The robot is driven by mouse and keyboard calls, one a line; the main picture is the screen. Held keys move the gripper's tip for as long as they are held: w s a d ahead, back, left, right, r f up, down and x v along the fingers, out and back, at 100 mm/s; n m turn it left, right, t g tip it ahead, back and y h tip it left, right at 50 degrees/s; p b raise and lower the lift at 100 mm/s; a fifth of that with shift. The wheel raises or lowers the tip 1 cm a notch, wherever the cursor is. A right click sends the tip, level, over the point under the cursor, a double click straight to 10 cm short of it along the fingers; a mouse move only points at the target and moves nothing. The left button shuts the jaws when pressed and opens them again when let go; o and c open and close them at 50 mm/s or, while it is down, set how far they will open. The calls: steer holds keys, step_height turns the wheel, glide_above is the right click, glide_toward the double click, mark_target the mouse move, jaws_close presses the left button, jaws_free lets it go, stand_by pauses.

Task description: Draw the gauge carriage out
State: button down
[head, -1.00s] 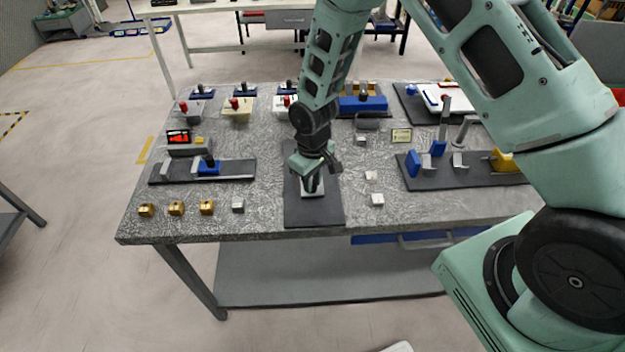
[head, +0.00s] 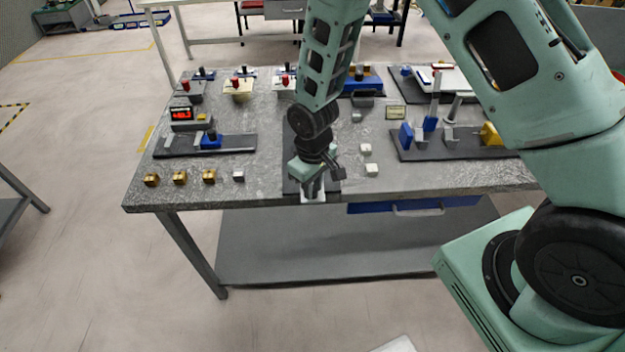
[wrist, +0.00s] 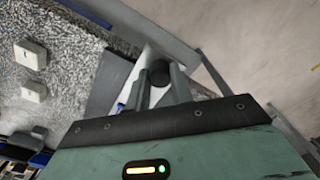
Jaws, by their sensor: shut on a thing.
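My gripper (head: 313,184) points down at the front edge of the table, shut on a black round knob (wrist: 160,72). The knob stands on a pale, whitish carriage (head: 314,197), which also shows in the wrist view (wrist: 147,60). The carriage sits at the front end of a dark base plate (head: 291,184), level with the table's front edge. My gripper and wrist hide most of the plate's middle and the carriage top. I cannot tell how far the carriage overhangs the edge.
Small pale blocks (head: 372,169) lie right of the plate. Brass blocks (head: 180,177) line the front left, with a blue slider fixture (head: 211,140) and red display (head: 181,113) behind. A fixture with blue and yellow parts (head: 489,134) stands right. The floor in front is open.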

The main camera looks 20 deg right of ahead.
steer(key=c, duration=1.2)
jaws_free()
steer(key=shift+w, duration=0.1)
step_height(320, 180, up, 18)
steer(key=b, duration=0.2)
steer(key=shift+f+b, duration=0.25)
steer(key=shift+b, duration=0.05)
steer(key=s+a+r+n, duration=0.1)
steer(key=s+a+r, duration=0.1)
steer(key=s, duration=0.9)
steer(key=s+a+r+n, duration=0.1)
steer(key=s+a+r, duration=0.1)
steer(key=s, duration=0.9)
steer(key=shift+s+a+y, duration=0.3)
steer(key=shift+s+a, duration=0.05)
steer(key=shift+a, duration=0.15)
